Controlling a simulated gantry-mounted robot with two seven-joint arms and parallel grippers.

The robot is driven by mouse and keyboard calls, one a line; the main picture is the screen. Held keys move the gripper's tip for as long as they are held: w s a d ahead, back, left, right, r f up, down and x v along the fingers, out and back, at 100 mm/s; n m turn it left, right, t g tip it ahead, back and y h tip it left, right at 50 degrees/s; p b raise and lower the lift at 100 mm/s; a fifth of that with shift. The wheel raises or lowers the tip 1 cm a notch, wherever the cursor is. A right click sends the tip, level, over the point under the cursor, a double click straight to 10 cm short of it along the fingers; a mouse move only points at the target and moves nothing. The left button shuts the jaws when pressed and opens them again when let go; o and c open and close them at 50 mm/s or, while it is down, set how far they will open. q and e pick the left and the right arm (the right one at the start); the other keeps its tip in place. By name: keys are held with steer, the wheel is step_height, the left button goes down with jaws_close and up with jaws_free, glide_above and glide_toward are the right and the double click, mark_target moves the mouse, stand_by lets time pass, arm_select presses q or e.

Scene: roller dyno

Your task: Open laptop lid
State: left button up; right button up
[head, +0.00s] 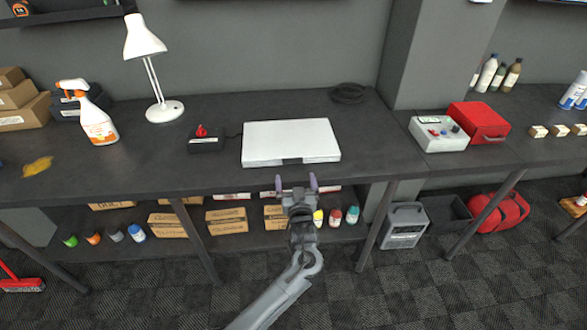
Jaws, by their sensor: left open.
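A silver-white laptop (291,140) lies on the dark workbench with its lid closed. A small dark patch shows at the middle of its front edge. My left gripper (296,183) is in front of the bench's front edge, just below the laptop's front edge in the picture. Its two purple-grey fingertips are spread apart and point toward the laptop, with nothing between them. The fingers appear apart from the laptop. My right gripper is not in view.
On the bench (370,160), a black box with a red knob (203,139) stands left of the laptop. A white lamp (150,65) and spray bottle (92,115) stand farther left. A coiled black cable (347,93) lies behind right. A grey control box (438,133) and red case (480,122) are right.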

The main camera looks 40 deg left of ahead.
mark_target(293, 163)
arm_select(q)
steer(key=b+x, duration=0.1)
steer(key=x, duration=0.6)
steer(key=shift+w+a, duration=0.1)
steer(key=shift+w, duration=0.05)
steer(key=shift+c, duration=0.2)
